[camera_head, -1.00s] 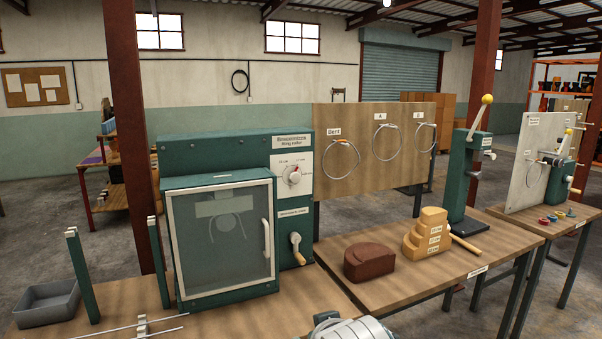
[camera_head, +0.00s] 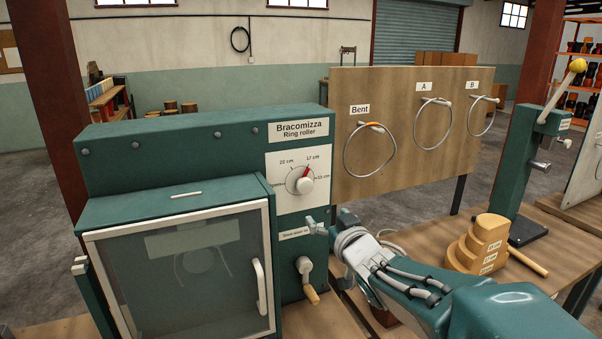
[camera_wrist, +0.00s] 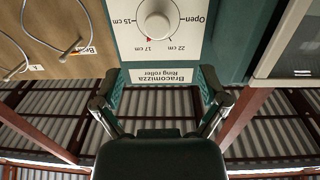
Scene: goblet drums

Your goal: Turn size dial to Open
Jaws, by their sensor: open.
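The size dial (camera_head: 300,181) is a white round knob with a red pointer on a white plate (camera_head: 284,203) on the green ring roller. The red pointer aims up and right, at the 17 cm label. In the wrist view, which is upside down, the dial (camera_wrist: 157,27) shows at the top, with Open printed to its right. My gripper (camera_head: 329,221) is open and empty, below and right of the dial in the head view, apart from it. In the wrist view my gripper (camera_wrist: 160,82) has its fingers spread, with the Bracomizza label between them.
The ring roller's glazed door (camera_head: 185,265) is closed, with a crank (camera_head: 307,280) to its right. A board with hanging rings (camera_head: 395,135) stands right of the roller. A stepped wooden block (camera_head: 478,243) and a green lever press (camera_head: 528,165) stand farther right.

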